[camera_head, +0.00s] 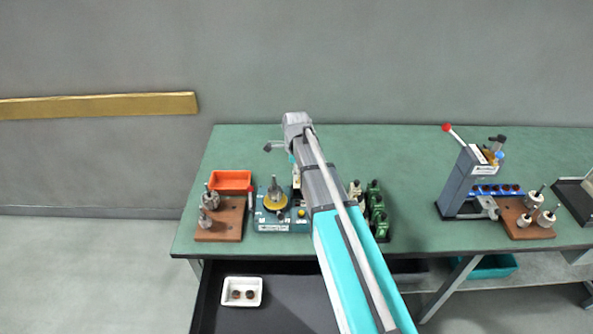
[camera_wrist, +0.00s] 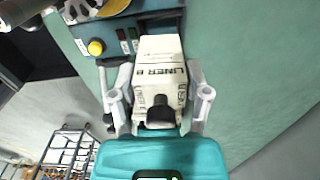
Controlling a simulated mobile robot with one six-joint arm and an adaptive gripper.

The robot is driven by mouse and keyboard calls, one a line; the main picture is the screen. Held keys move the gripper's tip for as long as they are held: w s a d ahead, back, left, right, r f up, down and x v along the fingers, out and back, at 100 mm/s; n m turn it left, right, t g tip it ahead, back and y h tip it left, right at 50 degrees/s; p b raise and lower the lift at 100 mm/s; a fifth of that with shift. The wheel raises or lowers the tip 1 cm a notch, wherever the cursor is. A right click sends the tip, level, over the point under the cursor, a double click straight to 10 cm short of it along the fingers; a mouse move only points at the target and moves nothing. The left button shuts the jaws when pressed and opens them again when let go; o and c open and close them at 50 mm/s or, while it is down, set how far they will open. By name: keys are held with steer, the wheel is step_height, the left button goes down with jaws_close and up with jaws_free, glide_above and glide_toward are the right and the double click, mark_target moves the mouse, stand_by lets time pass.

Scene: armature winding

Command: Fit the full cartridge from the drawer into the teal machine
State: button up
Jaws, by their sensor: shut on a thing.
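The teal machine (camera_head: 283,222) stands on the green bench, with a yellow disc and a metal spindle on it. Its panel (camera_wrist: 110,38) with a yellow button fills the upper left of the wrist view. My gripper (camera_wrist: 160,85) is shut on a white cartridge (camera_wrist: 161,50) marked "LINER B", with a black knob facing the camera. The cartridge's far end is right at the machine's panel. I cannot tell whether it is in a slot or only in front of it. The drawer (camera_head: 290,312) is open below the bench.
A white tray (camera_head: 241,304) with two brown round pieces lies in the drawer. An orange bin (camera_head: 231,180) and a brown block (camera_head: 219,232) with metal parts stand left of the machine. Green units (camera_head: 376,212) stand right of it. A lever press (camera_head: 468,180) stands further right.

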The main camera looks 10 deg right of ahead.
mark_target(296, 184)
steer(key=shift+f+b, duration=0.8)
steer(key=shift+f, duration=0.3)
steer(key=shift+f+b, duration=2.45)
stand_by(0.7)
steer(key=o, duration=1.3)
steer(key=shift+r, duration=0.2)
steer(key=shift+r+p, duration=2.1)
steer(key=shift+p, duration=0.2)
